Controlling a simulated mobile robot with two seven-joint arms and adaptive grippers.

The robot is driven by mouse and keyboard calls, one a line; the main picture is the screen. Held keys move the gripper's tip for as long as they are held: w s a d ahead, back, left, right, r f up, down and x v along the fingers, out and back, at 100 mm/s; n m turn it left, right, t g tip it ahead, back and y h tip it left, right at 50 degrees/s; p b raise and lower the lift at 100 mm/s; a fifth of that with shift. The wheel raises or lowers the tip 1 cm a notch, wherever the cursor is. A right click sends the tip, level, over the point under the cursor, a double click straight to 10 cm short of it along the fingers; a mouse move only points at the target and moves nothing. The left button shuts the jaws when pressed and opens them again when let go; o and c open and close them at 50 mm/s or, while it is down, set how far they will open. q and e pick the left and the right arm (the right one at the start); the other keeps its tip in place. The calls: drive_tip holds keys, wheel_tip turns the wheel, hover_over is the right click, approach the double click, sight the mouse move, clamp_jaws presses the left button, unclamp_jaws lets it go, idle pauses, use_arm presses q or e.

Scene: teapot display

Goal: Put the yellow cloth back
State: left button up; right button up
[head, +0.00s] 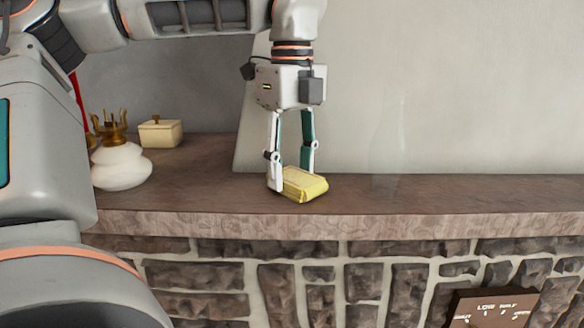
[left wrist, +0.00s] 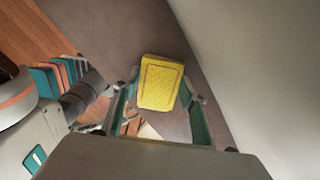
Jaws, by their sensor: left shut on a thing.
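The yellow cloth (head: 305,185) is a folded, block-like bundle at the ledge top, near the middle of the head view. My left gripper (head: 291,180) points down from above and is shut on it, with a finger on each side. In the left wrist view the cloth (left wrist: 161,82) lies between the fingertips of the gripper (left wrist: 160,92). The cloth is at or just above the brown ledge (head: 440,195); I cannot tell whether it touches. My right gripper is not in view.
A white round pot with a brass top (head: 121,165) and a small cream lidded box (head: 160,132) stand on the ledge to the left. A wall rises behind. The ledge right of the cloth is clear. A dark sign (head: 492,308) is below, by the stonework.

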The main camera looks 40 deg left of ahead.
sight(291, 175)
use_arm(q)
drive_tip(key=o, duration=1.1)
drive_tip(key=shift+f, duration=0.1)
drive_tip(key=shift+c, duration=0.2)
wheel_tip(291, 175, up, 12)
drive_tip(key=p, duration=0.1)
drive_tip(key=shift+p, duration=0.4)
drive_tip(key=shift+s, duration=0.1)
